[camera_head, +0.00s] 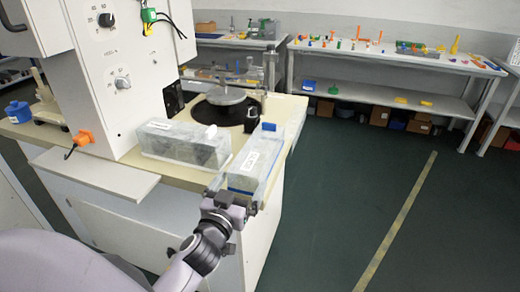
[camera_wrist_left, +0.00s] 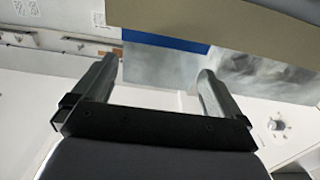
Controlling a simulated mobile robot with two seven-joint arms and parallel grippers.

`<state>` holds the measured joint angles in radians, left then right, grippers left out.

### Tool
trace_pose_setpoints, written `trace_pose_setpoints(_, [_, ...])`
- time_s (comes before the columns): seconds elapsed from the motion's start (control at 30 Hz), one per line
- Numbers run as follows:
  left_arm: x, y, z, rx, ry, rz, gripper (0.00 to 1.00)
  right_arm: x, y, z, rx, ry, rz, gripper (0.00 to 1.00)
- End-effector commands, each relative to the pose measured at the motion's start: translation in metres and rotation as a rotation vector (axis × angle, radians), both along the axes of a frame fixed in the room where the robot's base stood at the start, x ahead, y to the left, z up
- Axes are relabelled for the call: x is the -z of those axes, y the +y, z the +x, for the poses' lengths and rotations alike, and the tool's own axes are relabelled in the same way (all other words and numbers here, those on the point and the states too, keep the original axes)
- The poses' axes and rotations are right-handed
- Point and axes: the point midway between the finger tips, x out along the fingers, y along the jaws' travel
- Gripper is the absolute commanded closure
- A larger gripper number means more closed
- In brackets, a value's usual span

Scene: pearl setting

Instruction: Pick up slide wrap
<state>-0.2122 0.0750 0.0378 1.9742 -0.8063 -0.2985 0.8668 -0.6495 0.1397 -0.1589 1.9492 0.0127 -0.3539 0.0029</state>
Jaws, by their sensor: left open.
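A grey, marbled, box-like pack with a white label and blue edges (camera_head: 262,158) lies at the front right corner of the bench; it could be the slide wrap, but I cannot read the label. My left gripper (camera_head: 236,190) is at its near end, with the fingers apart. Nothing is clearly held, and I cannot tell whether a finger touches the pack. My right gripper is not in view.
A second grey pack (camera_head: 185,146) lies to the left on the bench (camera_head: 140,165). A white cabinet with knobs (camera_head: 110,70) stands behind it on the left. A round plate on a dark base (camera_head: 226,97) is behind the packs. Open green floor (camera_head: 350,190) lies to the right.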

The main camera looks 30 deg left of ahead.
Motion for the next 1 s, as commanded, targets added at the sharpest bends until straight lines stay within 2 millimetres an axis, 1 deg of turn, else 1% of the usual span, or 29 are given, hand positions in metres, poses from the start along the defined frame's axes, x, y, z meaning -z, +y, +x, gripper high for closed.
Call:
trace_pose_setpoints(0.03, [-0.001, 0.001, 0.004, 0.0, -0.001, 0.001, 0.0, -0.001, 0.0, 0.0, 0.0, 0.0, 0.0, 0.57])
trace_pose_setpoints(0.17, [0.0, 0.002, 0.009, 0.0, 0.0, 0.001, 0.0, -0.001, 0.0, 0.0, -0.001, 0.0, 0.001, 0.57])
trace_pose_setpoints(0.27, [0.0, 0.004, 0.017, 0.0, 0.0, 0.001, 0.0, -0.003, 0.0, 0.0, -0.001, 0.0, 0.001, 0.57])
trace_pose_setpoints(0.5, [-0.001, 0.012, 0.05, 0.001, 0.0, 0.001, 0.0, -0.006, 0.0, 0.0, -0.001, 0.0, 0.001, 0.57])
trace_pose_setpoints(0.6, [0.0, 0.014, 0.06, 0.001, 0.001, 0.0, 0.0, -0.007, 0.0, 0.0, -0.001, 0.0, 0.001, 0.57])
trace_pose_setpoints(0.73, [0.0, 0.015, 0.066, 0.0, 0.001, 0.0, 0.0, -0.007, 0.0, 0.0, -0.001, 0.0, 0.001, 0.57])
trace_pose_setpoints(0.97, [0.0, 0.016, 0.066, 0.0, 0.001, 0.0, 0.0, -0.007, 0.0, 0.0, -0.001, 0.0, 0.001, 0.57])
trace_pose_setpoints(1.0, [0.0, 0.016, 0.066, 0.0, 0.001, 0.0, 0.13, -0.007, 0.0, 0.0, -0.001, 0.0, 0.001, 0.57])
